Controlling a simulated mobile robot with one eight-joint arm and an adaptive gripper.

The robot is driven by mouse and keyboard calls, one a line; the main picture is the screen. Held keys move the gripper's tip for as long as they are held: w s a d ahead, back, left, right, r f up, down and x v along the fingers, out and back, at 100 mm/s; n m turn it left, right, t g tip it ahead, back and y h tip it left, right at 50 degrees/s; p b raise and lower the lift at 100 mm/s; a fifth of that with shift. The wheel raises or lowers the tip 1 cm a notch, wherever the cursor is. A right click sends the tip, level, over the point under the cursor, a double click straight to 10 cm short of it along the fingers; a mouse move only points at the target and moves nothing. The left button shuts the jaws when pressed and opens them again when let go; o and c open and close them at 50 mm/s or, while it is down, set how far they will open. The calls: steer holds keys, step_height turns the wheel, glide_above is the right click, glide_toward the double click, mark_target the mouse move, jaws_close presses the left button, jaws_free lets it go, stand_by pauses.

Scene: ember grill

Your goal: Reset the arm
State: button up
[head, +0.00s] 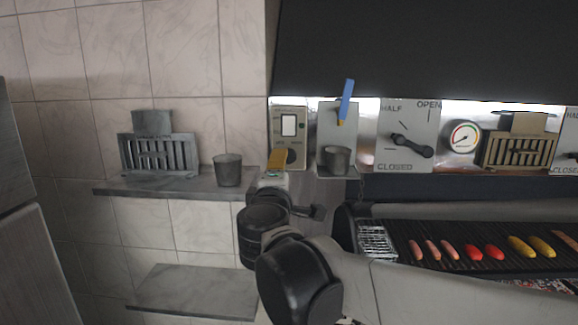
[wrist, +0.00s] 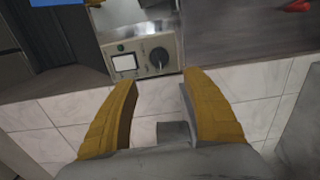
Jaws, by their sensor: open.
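My gripper (wrist: 158,105) shows in the wrist view with its two yellow fingers spread wide and nothing between them. In the head view my gripper (head: 277,160) is in front of the lower part of a switch panel (head: 289,110), and my arm rises to it from the bottom. The panel has a white switch and a dark round knob (head: 291,157). In the wrist view the knob (wrist: 159,57) and white switch (wrist: 124,63) lie beyond the fingertips, apart from them.
A grill (head: 450,225) with sausages and other food stands at the right. A metal cup (head: 228,170) and a slotted rack (head: 158,155) stand on the left shelf (head: 120,188). Another cup (head: 336,160) sits right of the panel. A lower shelf (head: 190,292) is bare.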

steer(key=shift+s, duration=0.5)
steer(key=s+d+f+m+g+h+b, duration=0.2)
steer(key=s+d+f+m+g+b, duration=0.25)
steer(key=d+f, duration=0.6)
steer(key=s+d+f+m+g+h+b, duration=0.1)
steer(key=s+d+f+m+b, duration=0.35)
steer(key=d+f+b, duration=0.55)
steer(key=s+f+m+g+y+b, duration=0.1)
steer(key=s+f+m+b, duration=0.2)
steer(key=s+f, duration=0.3)
steer(key=s+d+f+m+g+y+b, duration=0.1)
steer(key=s+f, duration=0.5)
steer(key=f, duration=0.7)
steer(key=s+d+f+m+g+y+b, duration=0.1)
steer(key=s+f+m+g+b, duration=0.2)
steer(key=s+f+b, duration=0.3)
step_height(320, 180, down, 4)
steer(key=shift+d+m+y, duration=0.15)
steer(key=shift+m+y, duration=0.15)
steer(key=shift+m, duration=0.6)
steer(key=shift+s+g, duration=0.1)
steer(key=shift+g, duration=0.15)
